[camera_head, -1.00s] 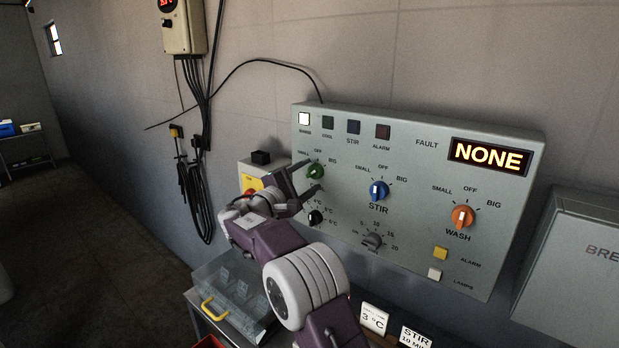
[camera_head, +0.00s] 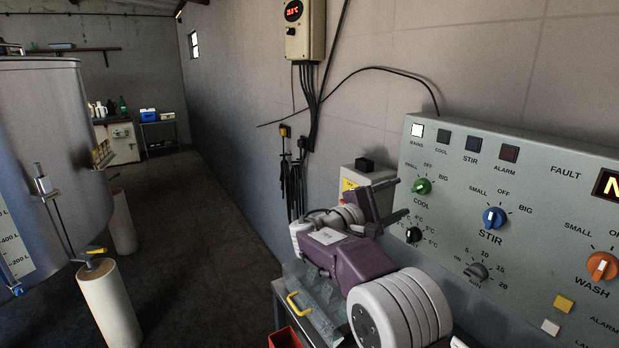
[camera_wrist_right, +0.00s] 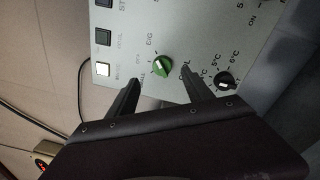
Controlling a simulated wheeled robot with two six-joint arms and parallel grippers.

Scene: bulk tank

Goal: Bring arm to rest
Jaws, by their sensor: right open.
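My right gripper (camera_head: 394,201) is open and empty in the head view, in front of the left part of the grey control panel (camera_head: 560,178). Its two fingers point toward the panel near the green COOL knob (camera_head: 421,186) and the black temperature knob (camera_head: 413,235). In the right wrist view the open fingers (camera_wrist_right: 157,88) show with the green knob (camera_wrist_right: 162,66) beyond and between them, and the black knob (camera_wrist_right: 225,80) to the right. The fingers look apart from the green knob. My left gripper is not in view.
The panel also has a blue STIR knob (camera_head: 494,218), a grey timer knob (camera_head: 476,272) and an orange WASH knob (camera_head: 602,266). A clear box with a yellow handle (camera_head: 298,304) sits below my right arm. A large steel tank (camera_head: 50,150) stands left, with open floor (camera_head: 190,230) between.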

